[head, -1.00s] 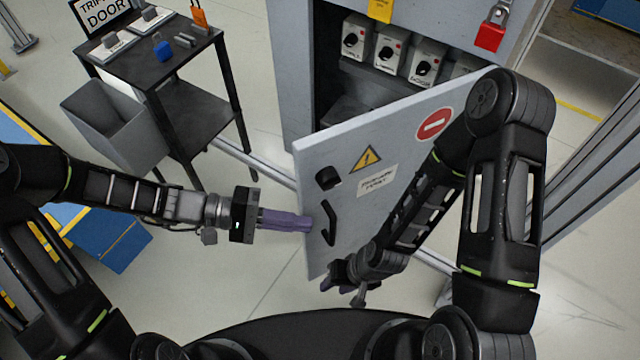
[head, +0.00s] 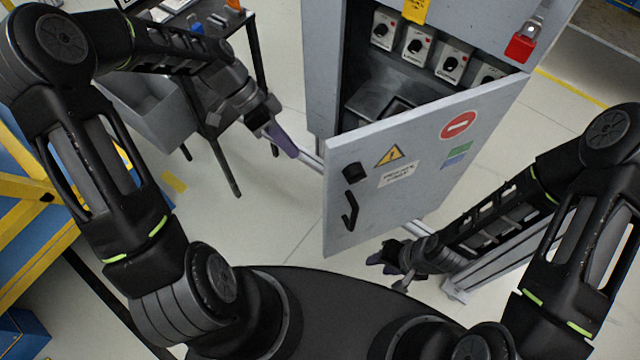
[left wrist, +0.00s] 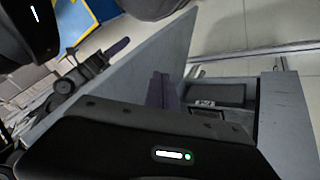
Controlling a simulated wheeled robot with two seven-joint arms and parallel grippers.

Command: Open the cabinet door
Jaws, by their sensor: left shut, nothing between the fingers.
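The grey cabinet door (head: 420,150) stands ajar in the head view, swung out from the cabinet (head: 322,60) with its hinge side at the right. A black handle (head: 350,208) is on its outer face near the free edge. My left gripper (head: 284,142) is shut and empty, just left of the door's free edge. In the left wrist view its purple fingers (left wrist: 162,92) are by the opening between the door (left wrist: 120,85) and the cabinet (left wrist: 285,115); contact with the door cannot be told. My right gripper (head: 382,264) is low in front of the door, its finger opening unclear.
Several switches (head: 418,46) and a tray show inside the cabinet. A red padlock (head: 520,46) hangs at the upper right. A dark cart (head: 236,170) with a grey bin (head: 150,110) stands left of the cabinet.

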